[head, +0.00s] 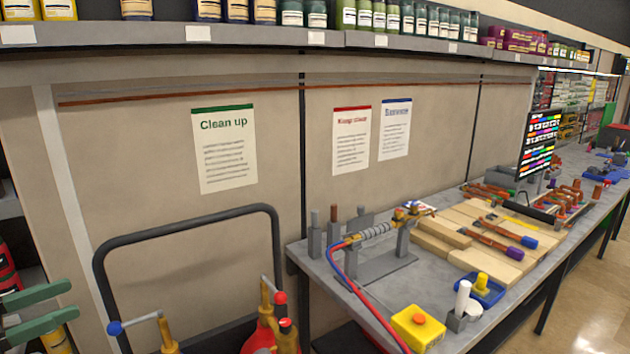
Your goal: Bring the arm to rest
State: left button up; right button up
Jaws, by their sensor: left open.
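My left gripper (74,301) is at the lower left edge of the head view. Its two green fingers point right, one above the other, and stand apart with nothing between them. It is left of the black cart handle (185,226) and well away from the workbench. My right gripper is not in view.
Brass valves with red and blue knobs (280,298) rise inside the cart handle. Red and blue hoses (348,282) hang from a fitting on the grey workbench (345,312). The bench also holds a yellow box (418,328), a blue tray (490,296) and wooden boards (478,260).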

pick_arm(q)
jog(key=d+f+n+y, duration=0.2)
jog(key=d+f, duration=0.3)
jog(key=f, duration=0.5)
jog(key=d+f+n+y, duration=0.1)
jog(key=d+f, duration=0.4)
jog(key=f, duration=0.5)
jog(key=s+d+f+n+g+y, duration=0.25)
jog(key=s+d+f+y, duration=0.35)
jog(key=d+f, duration=0.55)
jog(key=s+f+n+g+y, duration=0.3)
jog(key=s+g, duration=0.4)
jog(key=s, duration=0.9)
jog(key=s+f+g+b, duration=0.1)
jog(key=s+f+b, duration=0.2)
jog(key=f, duration=2.7)
jog(key=s+a+f+g+b, duration=0.1)
jog(key=s+a+f+b, duration=0.1)
jog(key=s+f, duration=1.3)
jog(key=shift+s+a+f+y, duration=0.25)
jog(key=shift+s+f+y, duration=0.05)
jog(key=shift+f, duration=0.1)
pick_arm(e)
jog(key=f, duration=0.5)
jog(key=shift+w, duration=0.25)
